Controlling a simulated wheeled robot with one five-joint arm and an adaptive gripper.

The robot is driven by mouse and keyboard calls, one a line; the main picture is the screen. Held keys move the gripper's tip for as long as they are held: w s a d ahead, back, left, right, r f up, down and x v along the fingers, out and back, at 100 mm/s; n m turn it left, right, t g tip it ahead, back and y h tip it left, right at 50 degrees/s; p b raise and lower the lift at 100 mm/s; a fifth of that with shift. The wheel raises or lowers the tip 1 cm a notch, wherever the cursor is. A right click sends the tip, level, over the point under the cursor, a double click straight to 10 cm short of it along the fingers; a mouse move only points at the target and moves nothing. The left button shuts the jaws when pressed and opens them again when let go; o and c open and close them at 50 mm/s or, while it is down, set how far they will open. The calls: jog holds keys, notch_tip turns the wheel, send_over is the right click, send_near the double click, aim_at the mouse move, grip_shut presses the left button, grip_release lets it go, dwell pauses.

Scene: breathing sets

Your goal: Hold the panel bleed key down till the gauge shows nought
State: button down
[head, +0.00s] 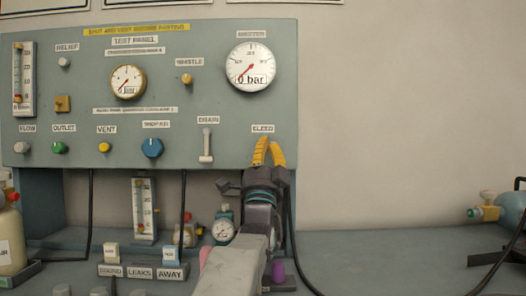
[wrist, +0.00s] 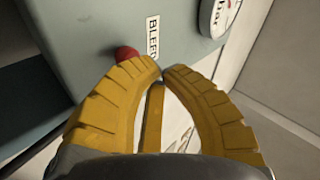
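The grey-green test panel (head: 215,130) stands at the left in the head view. Its BLEED label shows above my gripper (head: 268,146), which hides the key there. In the wrist view the red bleed key (wrist: 126,53) shows just beyond the left fingertip, below the label and partly covered. My gripper (wrist: 161,74) has its yellow fingertips together, with nothing seen between them. I cannot tell whether the tip touches the key. The large gauge (head: 250,67) at the panel's upper right reads 0 bar, needle to the lower left. The smaller gauge (head: 127,82) also reads 0 bar.
Left of my gripper are the drain lever (head: 206,145), a blue knob (head: 152,148) and the yellow vent button (head: 104,147). A small gauge (head: 223,229) and labelled blocks (head: 140,272) stand below. A blue cylinder (head: 510,210) lies far right; the bench between is mostly clear.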

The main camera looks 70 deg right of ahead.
jog(key=shift+a, duration=0.1)
jog(key=shift+s+a+b, duration=0.25)
jog(key=shift+a+b, duration=0.5)
jog(key=shift+b, duration=0.35)
jog(key=shift+s+a+b, duration=0.25)
jog(key=shift+a+b, duration=0.55)
jog(key=shift+b, duration=0.3)
jog(key=shift+s+a+b, duration=0.25)
jog(key=shift+a+b, duration=0.5)
jog(key=shift+b, duration=0.35)
